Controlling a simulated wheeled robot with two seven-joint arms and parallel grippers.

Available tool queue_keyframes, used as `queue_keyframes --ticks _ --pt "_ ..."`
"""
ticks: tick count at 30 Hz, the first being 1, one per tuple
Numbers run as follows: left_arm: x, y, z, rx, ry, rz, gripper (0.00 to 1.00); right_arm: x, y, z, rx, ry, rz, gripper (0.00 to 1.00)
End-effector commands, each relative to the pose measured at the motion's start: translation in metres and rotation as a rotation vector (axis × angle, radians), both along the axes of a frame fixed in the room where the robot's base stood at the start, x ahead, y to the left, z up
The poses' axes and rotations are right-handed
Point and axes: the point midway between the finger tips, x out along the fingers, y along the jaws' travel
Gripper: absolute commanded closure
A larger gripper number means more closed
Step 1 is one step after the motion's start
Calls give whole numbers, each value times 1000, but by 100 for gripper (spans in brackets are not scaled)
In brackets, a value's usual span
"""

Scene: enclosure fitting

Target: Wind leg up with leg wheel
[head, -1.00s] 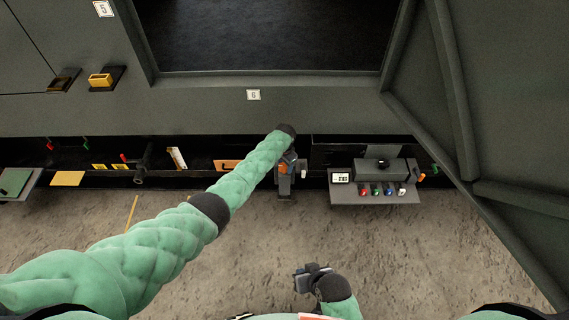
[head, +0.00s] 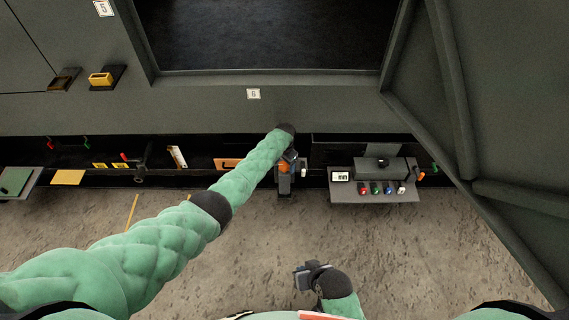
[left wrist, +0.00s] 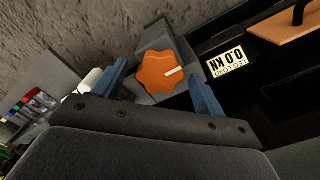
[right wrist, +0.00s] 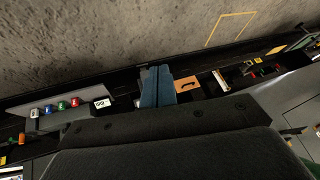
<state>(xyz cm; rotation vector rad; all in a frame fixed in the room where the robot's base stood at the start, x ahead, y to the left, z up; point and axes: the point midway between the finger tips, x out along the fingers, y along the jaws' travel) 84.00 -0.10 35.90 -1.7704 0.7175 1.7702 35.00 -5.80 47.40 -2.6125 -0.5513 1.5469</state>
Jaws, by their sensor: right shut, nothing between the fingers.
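The leg wheel is an orange lobed knob (left wrist: 160,73) with a white mark, on a grey leg housing (left wrist: 178,48). In the head view the orange wheel (head: 285,168) is partly covered by my left gripper (head: 290,156). In the left wrist view my left gripper (left wrist: 157,88) is open, its blue fingers apart on either side of the wheel; I cannot tell whether they touch it. My right gripper (head: 303,279) is low in the head view, away from the wheel. Its blue fingers (right wrist: 156,85) are together and empty.
A grey shelf (head: 373,196) with several coloured knobs and a small display stands right of the leg. An orange panel (head: 226,164) lies to its left. An open door (head: 500,120) slants at the right. The floor (head: 230,255) in front is clear.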

Motion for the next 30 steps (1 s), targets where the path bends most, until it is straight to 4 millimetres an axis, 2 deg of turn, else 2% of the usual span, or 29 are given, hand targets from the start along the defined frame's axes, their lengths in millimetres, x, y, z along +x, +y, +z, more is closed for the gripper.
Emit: queue_keyframes --ticks 5,8,11,12,15,21,30 --pt "0 0 2 0 0 0 29 0 0 1 -1 1 0 100" --pt "0 0 11 -1 -1 -1 29 -1 -1 4 -4 10 2 100" --pt "0 0 24 -1 -1 -1 29 -2 -2 14 -5 18 4 100" --pt "0 0 30 -1 -1 -1 29 0 -3 25 -5 17 6 100" --pt "0 0 46 -1 -1 -2 29 3 -4 39 -6 14 9 100" --pt "0 0 69 0 -1 0 29 0 -4 44 -9 32 14 100" --pt "0 0 78 0 0 0 29 -3 -4 49 -7 32 14 100"
